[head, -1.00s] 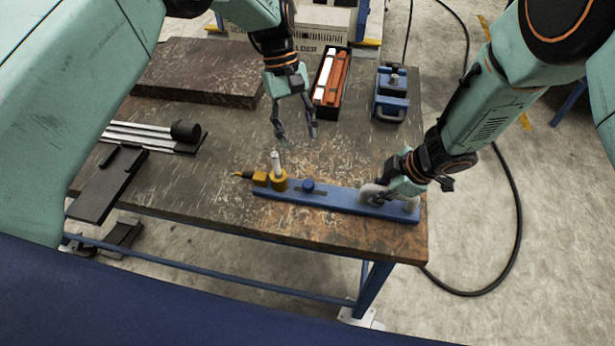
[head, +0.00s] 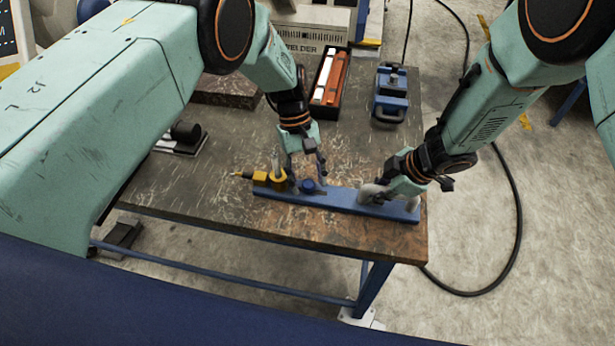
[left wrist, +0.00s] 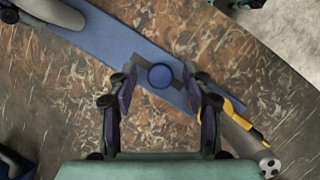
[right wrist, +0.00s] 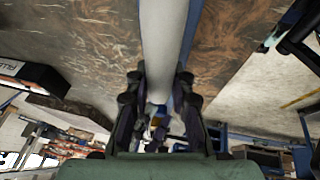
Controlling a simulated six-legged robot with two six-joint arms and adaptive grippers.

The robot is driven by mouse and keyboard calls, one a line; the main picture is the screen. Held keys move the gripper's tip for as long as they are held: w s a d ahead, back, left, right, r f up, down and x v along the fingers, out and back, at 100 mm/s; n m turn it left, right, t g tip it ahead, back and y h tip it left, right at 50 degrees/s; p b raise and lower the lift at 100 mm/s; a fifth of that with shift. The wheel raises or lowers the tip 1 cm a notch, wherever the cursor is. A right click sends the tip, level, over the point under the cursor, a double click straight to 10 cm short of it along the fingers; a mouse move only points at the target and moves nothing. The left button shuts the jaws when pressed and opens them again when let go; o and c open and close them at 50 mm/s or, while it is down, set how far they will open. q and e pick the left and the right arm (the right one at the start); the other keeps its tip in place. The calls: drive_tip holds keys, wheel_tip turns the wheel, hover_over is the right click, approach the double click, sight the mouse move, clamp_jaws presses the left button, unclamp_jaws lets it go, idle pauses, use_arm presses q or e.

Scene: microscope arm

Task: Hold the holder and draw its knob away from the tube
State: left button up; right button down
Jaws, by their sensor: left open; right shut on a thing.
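The holder is a blue bar (head: 345,203) lying along the table's front edge. A round blue knob (head: 308,186) sits in its dark slot. A yellow clamp (head: 272,182) at its left end stands around the upright pale tube (head: 275,164). My left gripper (head: 306,178) is open above the bar. In the left wrist view its fingers stand either side of the knob (left wrist: 160,76), apart from it. My right gripper (head: 378,187) is shut on the grey, rounded part (right wrist: 165,45) at the holder's right end. Its exact contact is partly hidden in the head view.
The worn table (head: 215,205) is clear left of the holder. Behind stand a black tray (head: 342,72) with red and white bars and a blue device (head: 391,92). A dark slab (head: 225,91) and a black-ended part (head: 185,133) are partly hidden by my left arm.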

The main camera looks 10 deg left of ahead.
use_arm(q)
clamp_jaws()
idle(0.6)
